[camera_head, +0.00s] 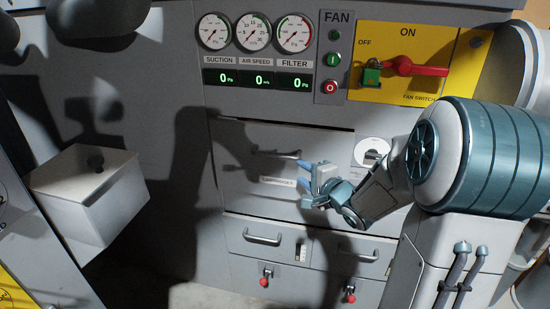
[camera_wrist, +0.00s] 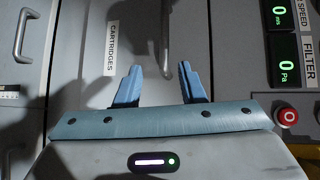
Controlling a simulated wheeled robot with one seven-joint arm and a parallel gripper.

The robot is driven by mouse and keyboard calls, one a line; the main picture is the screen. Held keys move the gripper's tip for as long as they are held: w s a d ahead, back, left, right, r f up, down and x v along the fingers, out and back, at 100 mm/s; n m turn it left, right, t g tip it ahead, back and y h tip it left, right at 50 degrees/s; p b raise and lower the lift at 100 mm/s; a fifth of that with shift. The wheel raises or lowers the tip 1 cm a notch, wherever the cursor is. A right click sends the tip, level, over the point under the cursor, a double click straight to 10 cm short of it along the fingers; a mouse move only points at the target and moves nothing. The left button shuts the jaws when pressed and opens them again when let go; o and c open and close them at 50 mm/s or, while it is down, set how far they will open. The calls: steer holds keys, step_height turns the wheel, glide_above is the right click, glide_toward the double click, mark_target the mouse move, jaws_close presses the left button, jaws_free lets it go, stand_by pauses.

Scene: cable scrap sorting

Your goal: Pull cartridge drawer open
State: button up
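The cartridge drawer (camera_head: 240,200) is the wide grey front in the cabinet, below the gauges. It has a bar handle (camera_head: 277,153) near its upper middle and a label (camera_head: 285,181) below it. The wrist view shows the label reading CARTRIDGES (camera_wrist: 112,48) and the handle (camera_wrist: 166,40) ahead, between the lines of the two fingers. My gripper (camera_head: 303,174) is open and empty in front of the drawer, to the right of the handle in the head view. The wrist view shows its blue fingers (camera_wrist: 160,68) spread apart. Contact with the handle cannot be made out.
Smaller drawers with handles (camera_head: 262,237) and red-knobbed latches (camera_head: 264,281) sit below. A yellow fan switch panel (camera_head: 375,38) with a padlock (camera_head: 370,76) and red lever is above right. A grey box (camera_head: 85,190) stands out at left. The cabinet front between is clear.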

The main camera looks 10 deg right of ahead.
mark_target(278, 157)
steer(key=shift+y, duration=0.4)
steer(key=x, duration=0.9)
steer(key=b+x, duration=0.1)
steer(key=x, duration=0.4)
steer(key=shift+r, duration=0.3)
jaws_close()
